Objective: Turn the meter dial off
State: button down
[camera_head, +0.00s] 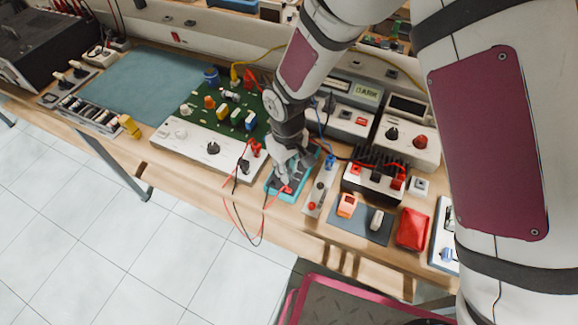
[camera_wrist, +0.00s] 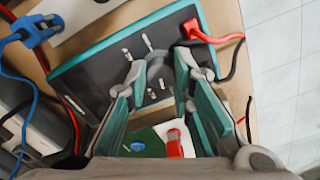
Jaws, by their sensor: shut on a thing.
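The meter (camera_head: 300,188) is a teal-edged box lying on the bench near its front edge, under my gripper (camera_head: 287,172). In the wrist view its dark face (camera_wrist: 95,72) fills the middle, with small pale pegs or marks on it. My gripper's two fingers (camera_wrist: 162,66) reach down onto this face, a small gap between them. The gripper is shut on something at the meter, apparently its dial. A red plug (camera_wrist: 205,35) sits at the meter's edge.
A white panel with a green circuit board (camera_head: 225,110) stands left of the meter. A narrow switch strip (camera_head: 318,192) and a black-finned unit (camera_head: 375,180) stand to the right. Red and black leads (camera_head: 240,215) hang over the front edge. A teal mat (camera_head: 140,85) is clear at left.

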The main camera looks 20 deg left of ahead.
jog(key=shift+n+b, duration=0.6)
jog(key=shift+n, duration=0.9)
jog(key=c, duration=1.4)
grip_release()
notch_tip(320, 180, up, 12)
